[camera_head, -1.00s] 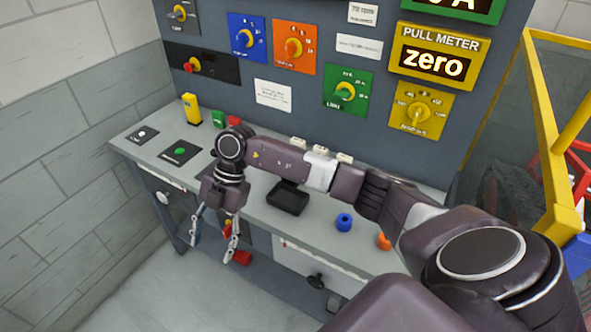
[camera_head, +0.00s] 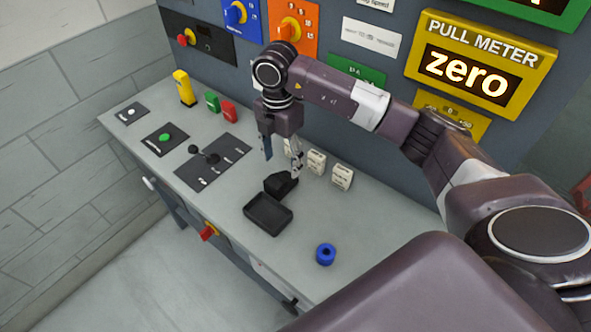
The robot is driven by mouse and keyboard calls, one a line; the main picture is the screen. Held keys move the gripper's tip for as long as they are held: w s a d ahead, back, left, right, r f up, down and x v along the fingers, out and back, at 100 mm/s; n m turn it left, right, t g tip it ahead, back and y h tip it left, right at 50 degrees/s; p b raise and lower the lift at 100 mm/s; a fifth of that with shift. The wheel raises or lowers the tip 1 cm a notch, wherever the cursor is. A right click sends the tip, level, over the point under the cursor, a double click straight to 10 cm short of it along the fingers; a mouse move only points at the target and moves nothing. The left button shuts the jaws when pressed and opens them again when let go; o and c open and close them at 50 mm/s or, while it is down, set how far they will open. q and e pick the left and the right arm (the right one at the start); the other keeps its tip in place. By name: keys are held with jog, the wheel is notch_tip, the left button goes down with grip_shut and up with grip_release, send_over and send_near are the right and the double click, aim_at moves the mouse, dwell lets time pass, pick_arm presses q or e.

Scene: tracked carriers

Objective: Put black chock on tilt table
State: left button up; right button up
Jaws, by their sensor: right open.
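A black block with a sloped face, which looks like the black chock (camera_head: 280,184), sits on the grey bench top just behind a shallow black tray (camera_head: 267,214). I cannot tell whether block and tray touch. My right gripper (camera_head: 283,163) points down with its fingers spread, just above and behind the block, with nothing visible between them. I cannot tell if the fingers touch anything. I cannot make out anything that is clearly a tilt table. My left gripper is not in view.
White labelled blocks (camera_head: 341,177) stand right of my gripper. A blue ring (camera_head: 325,254) lies at the front right. A joystick panel (camera_head: 212,162) and yellow (camera_head: 184,88), green (camera_head: 212,100) and red (camera_head: 229,111) blocks are left. The control wall (camera_head: 371,38) rises behind.

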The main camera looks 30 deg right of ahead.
aim_at(280, 178)
jog(key=shift+f, duration=0.15)
jog(key=shift+s+a+f, duration=0.1)
jog(key=shift+a+f, duration=0.05)
jog(key=shift+f, duration=0.15)
jog(key=shift+a+f+p, duration=0.4)
jog(key=shift+f+p, duration=0.25)
jog(key=shift+f, duration=0.1)
jog(key=f, duration=0.1)
jog(key=f+p, duration=0.1)
jog(key=f, duration=0.2)
jog(key=shift+d+p, duration=0.25)
jog(key=shift+p, duration=0.1)
jog(key=shift+f, duration=0.45)
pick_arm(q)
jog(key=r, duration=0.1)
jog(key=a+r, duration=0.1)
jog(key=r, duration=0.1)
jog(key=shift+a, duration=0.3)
pick_arm(e)
jog(key=c, duration=1.5)
